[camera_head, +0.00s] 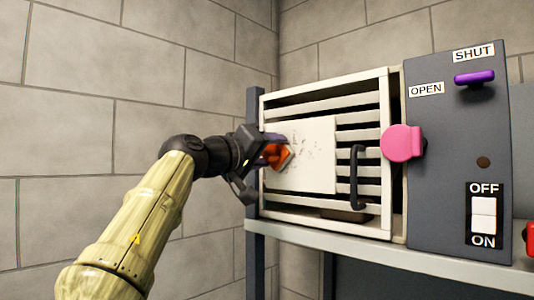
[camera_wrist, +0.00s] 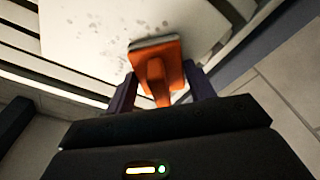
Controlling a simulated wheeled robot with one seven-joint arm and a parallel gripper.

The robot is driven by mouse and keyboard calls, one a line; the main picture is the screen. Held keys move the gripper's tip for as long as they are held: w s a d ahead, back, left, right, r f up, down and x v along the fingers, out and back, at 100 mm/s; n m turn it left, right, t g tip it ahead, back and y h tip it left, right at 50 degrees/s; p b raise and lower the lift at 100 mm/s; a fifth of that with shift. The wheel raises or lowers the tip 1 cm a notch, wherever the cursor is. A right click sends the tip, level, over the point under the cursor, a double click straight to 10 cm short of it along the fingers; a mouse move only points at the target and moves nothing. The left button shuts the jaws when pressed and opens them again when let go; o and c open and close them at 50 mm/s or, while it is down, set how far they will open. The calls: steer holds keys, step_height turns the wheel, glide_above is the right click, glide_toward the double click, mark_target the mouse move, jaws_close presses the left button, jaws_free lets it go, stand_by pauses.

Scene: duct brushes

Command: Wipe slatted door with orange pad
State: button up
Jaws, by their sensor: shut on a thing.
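The slatted door (camera_head: 360,118) is a white frame with slats and a dark handle (camera_head: 356,178). A white flat panel (camera_head: 318,150) covers its left and middle part and bears dark specks. The orange pad (camera_head: 277,154) has a handle and a dark edge; it also shows in the wrist view (camera_wrist: 157,55). My gripper (camera_head: 265,158) is shut on the pad's handle. The pad is at the left part of the white panel, against it or very close; I cannot tell if it touches. In the wrist view, specks (camera_wrist: 125,22) lie just beyond the pad.
Right of the door are a pink knob (camera_head: 402,143) and a grey control panel (camera_head: 450,130) with a purple lever (camera_head: 474,77) by SHUT and a white rocker switch (camera_head: 483,215). A pale shelf edge (camera_head: 390,258) runs below. A red item (camera_head: 529,238) is at far right.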

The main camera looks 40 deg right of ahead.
mark_target(285, 152)
steer(key=shift+s+f+b, duration=0.2)
steer(key=shift+s+b, duration=0.45)
steer(key=shift+b, duration=0.1)
steer(key=shift+s+d+b, duration=0.1)
steer(key=shift+s+b, duration=0.4)
steer(key=shift+s, duration=0.15)
steer(key=shift+s+r, duration=0.15)
steer(key=shift+s, duration=0.2)
steer(key=shift+s, duration=0.1)
steer(key=shift+s+d+b, duration=0.1)
steer(key=shift+s+b, duration=0.45)
steer(key=shift+b, duration=0.25)
steer(key=shift+s+b, duration=0.65)
steer(key=shift+s, duration=0.25)
steer(key=shift+s+d, duration=0.1)
steer(key=shift+s, duration=0.05)
